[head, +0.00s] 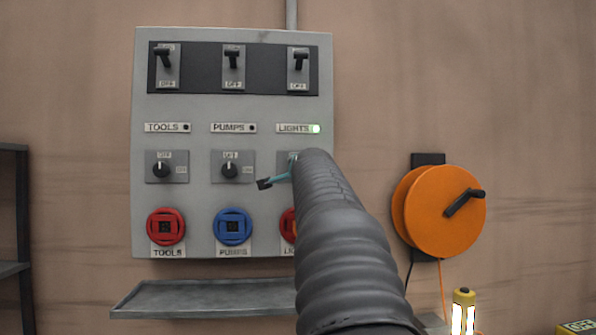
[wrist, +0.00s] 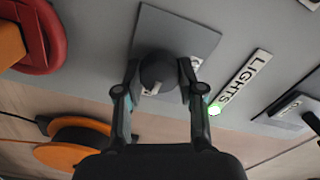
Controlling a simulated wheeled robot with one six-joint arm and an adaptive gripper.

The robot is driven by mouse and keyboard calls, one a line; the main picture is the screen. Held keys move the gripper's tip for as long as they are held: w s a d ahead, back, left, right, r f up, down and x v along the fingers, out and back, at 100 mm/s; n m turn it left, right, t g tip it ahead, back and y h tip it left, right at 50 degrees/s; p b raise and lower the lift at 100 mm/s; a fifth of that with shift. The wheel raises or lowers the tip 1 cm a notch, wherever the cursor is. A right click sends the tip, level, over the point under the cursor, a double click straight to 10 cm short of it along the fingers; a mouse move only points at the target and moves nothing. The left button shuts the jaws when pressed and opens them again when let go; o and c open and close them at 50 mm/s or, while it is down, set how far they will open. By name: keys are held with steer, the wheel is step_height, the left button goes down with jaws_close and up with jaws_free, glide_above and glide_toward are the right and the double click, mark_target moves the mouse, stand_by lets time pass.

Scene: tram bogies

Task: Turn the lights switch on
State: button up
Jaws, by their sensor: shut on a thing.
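The grey panel (head: 190,105) hangs on the wall. Below the label is the lights switch, a round black knob (wrist: 158,72) on a grey plate (wrist: 205,40). My gripper (wrist: 159,85) has its two fingers on either side of the knob and is shut on it. In the head view my arm covers most of this switch, and one finger shows at its left. The knob's pointing direction is hidden.
The TOOLS knob (head: 161,169) and PUMPS knob (head: 230,170) sit left of my arm, above red (head: 166,227) and blue (head: 233,227) sockets. Black levers line the panel's top. A shelf (head: 200,300) juts out below; an orange cable reel (head: 430,220) hangs at right.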

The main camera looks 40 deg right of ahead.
steer(key=o, duration=1.1)
steer(key=shift+o, duration=0.2)
steer(key=v, duration=1.2)
steer(key=shift+f, duration=0.1)
